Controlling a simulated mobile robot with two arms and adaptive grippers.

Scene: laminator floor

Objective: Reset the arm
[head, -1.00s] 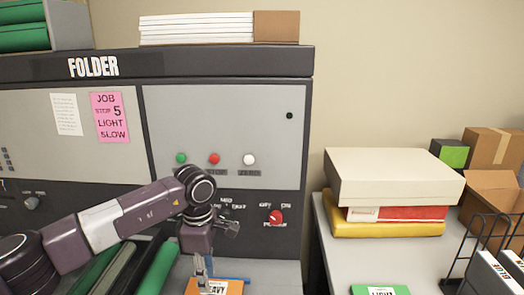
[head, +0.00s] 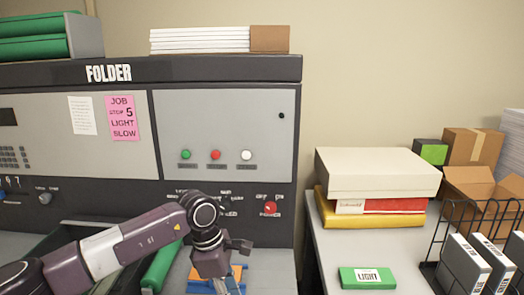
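My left arm (head: 130,246) comes in from the lower left, in front of the folder machine (head: 226,130). Its wrist is bent, and my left gripper (head: 228,287) points down over the grey surface at the bottom of the head view. The fingertips are cut off by the frame edge, so I cannot tell whether they are open or shut. An orange and blue item (head: 237,271) lies behind the gripper, partly hidden by it. My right gripper is not in view.
The table front is clear.

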